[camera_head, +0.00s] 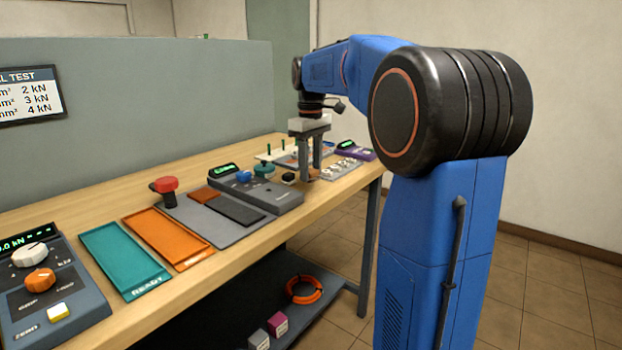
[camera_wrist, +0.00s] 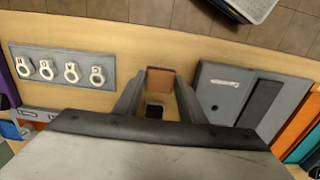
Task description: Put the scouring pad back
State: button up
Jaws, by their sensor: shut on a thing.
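My gripper (camera_head: 309,172) is shut on a small brown pad (camera_wrist: 160,80), apparently the scouring pad, gripped between the fingertips in the wrist view. In the head view it is a small brownish patch at the fingertips, partly hidden. The gripper points down over the far part of the wooden bench; I cannot tell whether the pad touches the surface. A grey mat (camera_head: 213,231) nearer the camera bears a dark flat rectangle (camera_head: 235,210) and a red-brown patch (camera_head: 204,195).
A grey device (camera_head: 280,200) lies between the mat and my gripper. Orange (camera_head: 164,236) and teal (camera_head: 122,258) trays lie nearer. A plate with several white rings (camera_wrist: 64,70) is on the gripper's other side. A grey partition (camera_head: 130,110) backs the bench.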

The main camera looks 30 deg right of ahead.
aim_at(310, 170)
jog(key=shift+f, duration=1.5)
jog(key=shift+f, duration=0.15)
jog(key=o, duration=1)
notch_tip(310, 170, up, 12)
jog(key=shift+r, duration=0.15)
jog(key=s+a+f+m+t, duration=0.1)
jog(key=s+a+f, duration=0.4)
jog(key=s+f, duration=0.3)
jog(key=s+a+f+m+t, duration=0.1)
jog(key=s+a+f+t, duration=0.1)
jog(key=s+a+f, duration=0.3)
jog(key=s+a+f+m+t, duration=0.1)
jog(key=s+a+f, duration=0.5)
jog(key=s+f, duration=0.7)
jog(key=s+m, duration=0.1)
jog(key=s, duration=0.3)
jog(key=shift+t, duration=0.4)
